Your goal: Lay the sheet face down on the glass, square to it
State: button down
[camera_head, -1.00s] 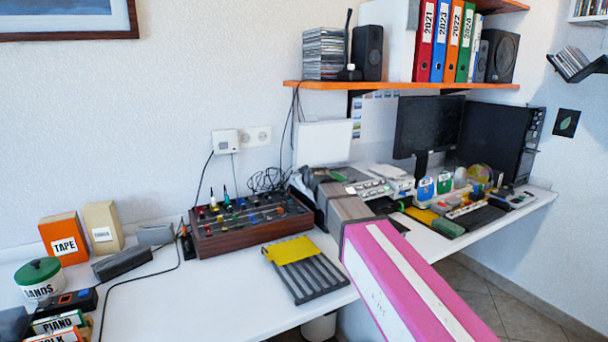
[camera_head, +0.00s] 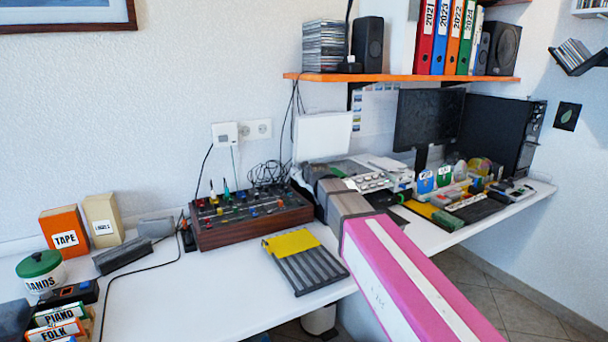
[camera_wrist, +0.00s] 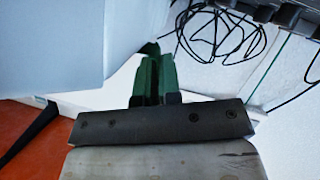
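The scanner's raised white lid (camera_head: 322,137) stands open at the back of the desk, right of the mixer. The glass below it is largely hidden by my arm. In the head view my gripper's fingers are hidden behind my arm's far end. In the wrist view my gripper (camera_wrist: 156,78) shows two green fingers close together with a narrow dark gap. A large white panel, probably the lid (camera_wrist: 50,45), fills the left side there. I cannot make out the sheet for certain, nor whether it is between the fingers.
The mixer (camera_head: 247,216) with upright knobs stands left of the scanner, with coiled black cables (camera_head: 268,174) behind it. An orange shelf (camera_head: 420,78) hangs above. A grey slatted rack with a yellow top (camera_head: 292,243) lies in front. The desk's left middle is mostly clear.

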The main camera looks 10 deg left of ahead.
jog(key=shift+f, duration=0.1)
jog(key=c, duration=1.2)
grip_release()
jog(key=shift+s, duration=0.1)
